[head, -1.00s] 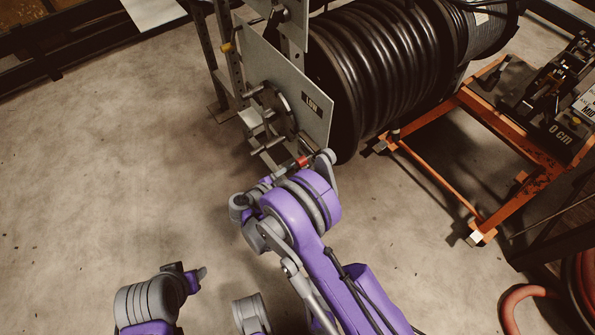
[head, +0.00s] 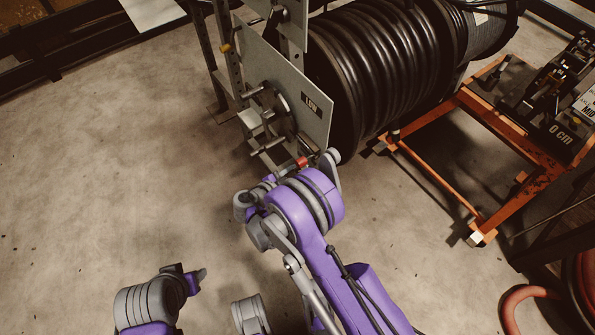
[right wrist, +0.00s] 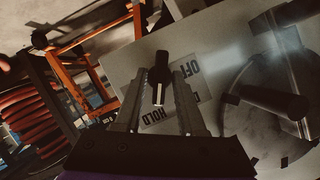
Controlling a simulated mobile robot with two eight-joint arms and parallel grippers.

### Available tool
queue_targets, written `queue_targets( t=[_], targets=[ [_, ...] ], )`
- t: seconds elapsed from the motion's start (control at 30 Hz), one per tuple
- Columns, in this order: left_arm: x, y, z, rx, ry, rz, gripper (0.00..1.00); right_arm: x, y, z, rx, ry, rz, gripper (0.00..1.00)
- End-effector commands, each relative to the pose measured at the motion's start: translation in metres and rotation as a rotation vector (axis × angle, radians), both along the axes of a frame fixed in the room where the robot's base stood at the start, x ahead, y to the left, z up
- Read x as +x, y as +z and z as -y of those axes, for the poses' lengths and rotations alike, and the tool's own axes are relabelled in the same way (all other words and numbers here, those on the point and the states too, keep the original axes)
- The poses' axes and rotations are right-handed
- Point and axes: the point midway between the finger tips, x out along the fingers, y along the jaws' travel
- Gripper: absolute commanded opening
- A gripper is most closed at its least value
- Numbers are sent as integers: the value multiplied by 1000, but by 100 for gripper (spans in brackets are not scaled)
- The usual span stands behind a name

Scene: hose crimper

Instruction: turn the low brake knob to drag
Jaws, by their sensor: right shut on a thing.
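The low brake knob (right wrist: 158,70) is a dark lever-like knob on the light plate (head: 308,75) marked LOW. In the right wrist view, labels OFF and HOLD show beside it; another label is mostly hidden by a finger. My right gripper (right wrist: 158,92) is shut on the knob, one finger on each side. In the head view, my right arm reaches the plate's lower right corner and its wrist hides most of the grip. My left gripper (head: 198,275) is at lower left, away from the plate; its jaw gap is not clear.
A handwheel with pegs (head: 275,108) sits on the plate close to my right gripper. The reel of black hose (head: 375,75) stands behind the plate. An orange cart (head: 440,180) is at right, a red hose (head: 515,300) at lower right. The floor at left is clear.

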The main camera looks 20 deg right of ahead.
Motion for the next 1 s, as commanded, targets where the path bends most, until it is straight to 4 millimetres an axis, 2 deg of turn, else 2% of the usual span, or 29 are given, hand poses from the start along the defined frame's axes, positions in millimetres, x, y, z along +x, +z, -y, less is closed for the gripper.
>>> queue_targets(
  t=[0.37, 1.0],
  targets=[
    [0, 0, 0, 0, 0, 0, 50, 1, 1, -1, -52, 0, -147, 0],
    [2, -10, 0, 0, 0, -2, 50, 5, 0, -2, -250, 0, -694, 0]
  ],
)
